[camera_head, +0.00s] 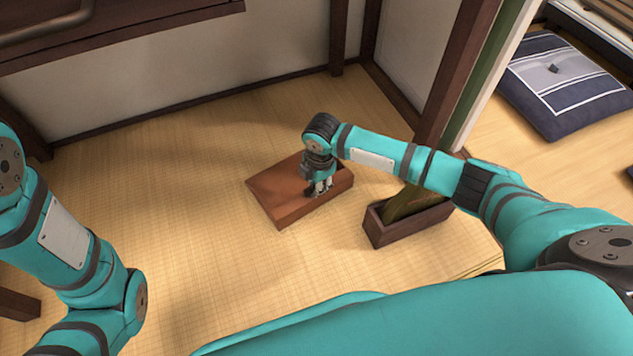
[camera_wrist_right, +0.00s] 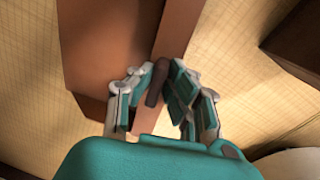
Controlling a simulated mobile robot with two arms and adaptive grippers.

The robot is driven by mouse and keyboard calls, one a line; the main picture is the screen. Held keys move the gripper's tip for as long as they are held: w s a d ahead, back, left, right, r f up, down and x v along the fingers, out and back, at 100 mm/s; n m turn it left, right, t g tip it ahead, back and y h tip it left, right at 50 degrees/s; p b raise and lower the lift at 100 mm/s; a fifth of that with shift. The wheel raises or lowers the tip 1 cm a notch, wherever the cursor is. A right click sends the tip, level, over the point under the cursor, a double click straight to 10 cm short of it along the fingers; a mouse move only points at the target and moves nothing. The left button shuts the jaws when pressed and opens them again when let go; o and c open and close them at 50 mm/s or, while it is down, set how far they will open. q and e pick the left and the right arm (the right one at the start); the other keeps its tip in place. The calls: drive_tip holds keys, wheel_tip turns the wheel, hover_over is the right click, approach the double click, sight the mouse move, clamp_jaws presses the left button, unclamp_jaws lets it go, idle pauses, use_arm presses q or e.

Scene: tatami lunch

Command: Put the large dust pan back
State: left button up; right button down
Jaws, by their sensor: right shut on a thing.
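The large dust pan (camera_head: 277,196) is a reddish-brown, tray-like piece on the tatami near the middle of the head view. Its broad brown surface also shows in the right wrist view (camera_wrist_right: 105,45). My right gripper (camera_head: 320,190) points down at the pan's right part. In the wrist view its fingers (camera_wrist_right: 157,95) are closed around a short dark brown handle (camera_wrist_right: 157,82) of the pan. I cannot tell whether the pan is fully resting on the floor. My left arm is at the left edge, but its gripper is out of view.
A dark wooden box (camera_head: 385,232) with an olive-brown upright thing (camera_head: 408,203) in it stands just right of the pan. A wooden post (camera_head: 452,80) and wall lie behind. A blue cushion (camera_head: 535,95) lies beyond. Tatami (camera_head: 190,200) left of the pan is clear.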

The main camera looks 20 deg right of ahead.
drive_tip(key=c, duration=1.2)
unclamp_jaws()
drive_tip(key=r, duration=0.7)
drive_tip(key=shift+s+d+r, duration=0.1)
drive_tip(key=shift+s+r, duration=0.15)
drive_tip(key=shift+s, duration=0.15)
